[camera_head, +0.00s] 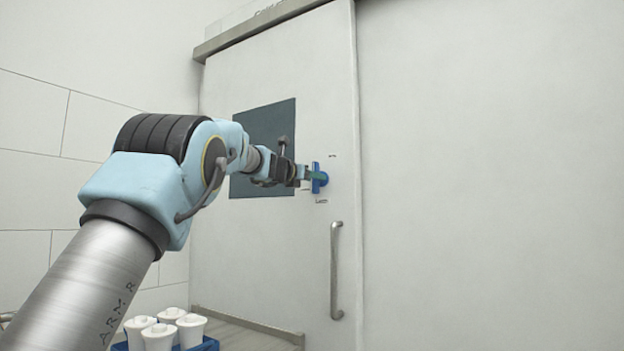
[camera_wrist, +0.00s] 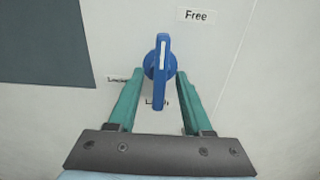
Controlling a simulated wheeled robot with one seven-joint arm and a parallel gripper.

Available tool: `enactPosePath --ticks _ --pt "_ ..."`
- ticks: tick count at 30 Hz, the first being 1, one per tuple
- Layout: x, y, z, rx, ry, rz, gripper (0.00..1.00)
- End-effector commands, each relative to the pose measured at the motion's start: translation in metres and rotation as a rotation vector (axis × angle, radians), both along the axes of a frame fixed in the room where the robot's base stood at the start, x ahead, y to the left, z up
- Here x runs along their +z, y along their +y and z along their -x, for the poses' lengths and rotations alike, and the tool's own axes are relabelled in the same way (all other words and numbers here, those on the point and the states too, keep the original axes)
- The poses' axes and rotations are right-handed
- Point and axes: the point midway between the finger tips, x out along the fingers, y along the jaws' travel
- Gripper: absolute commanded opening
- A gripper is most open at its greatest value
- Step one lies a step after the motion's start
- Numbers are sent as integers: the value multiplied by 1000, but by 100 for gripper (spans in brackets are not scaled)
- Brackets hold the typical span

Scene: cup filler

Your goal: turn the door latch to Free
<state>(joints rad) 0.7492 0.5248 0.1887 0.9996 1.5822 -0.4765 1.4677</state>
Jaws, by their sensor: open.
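The door latch (camera_wrist: 160,75) is a blue round knob with a raised grip and a white line on it, mounted on the white door (camera_head: 277,55). In the wrist view its grip stands about upright, and a "Free" label (camera_wrist: 197,15) is above it to the right. Other labels to its left and below are partly hidden. The latch also shows in the head view (camera_head: 320,178), at the door's right side. My gripper (camera_wrist: 160,92) is open, with one green finger on each side of the latch. I cannot tell whether the fingers touch it.
A vertical metal handle (camera_head: 336,270) is on the door below the latch. A dark window panel (camera_head: 262,120) lies behind my arm. Several white containers (camera_head: 165,330) stand in a blue crate (camera_head: 210,344) at the lower left. The wall at the right is bare.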

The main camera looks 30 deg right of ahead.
Motion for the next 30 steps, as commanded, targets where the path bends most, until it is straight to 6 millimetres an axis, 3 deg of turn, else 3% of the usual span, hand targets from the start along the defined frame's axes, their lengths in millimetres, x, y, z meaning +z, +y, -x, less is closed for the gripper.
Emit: enactPosePath --ticks 5,21,30 --pt "-1 8 4 1 0 1 50" --pt "-2 86 48 0 0 0 50" --pt "-1 95 52 0 0 -1 50"
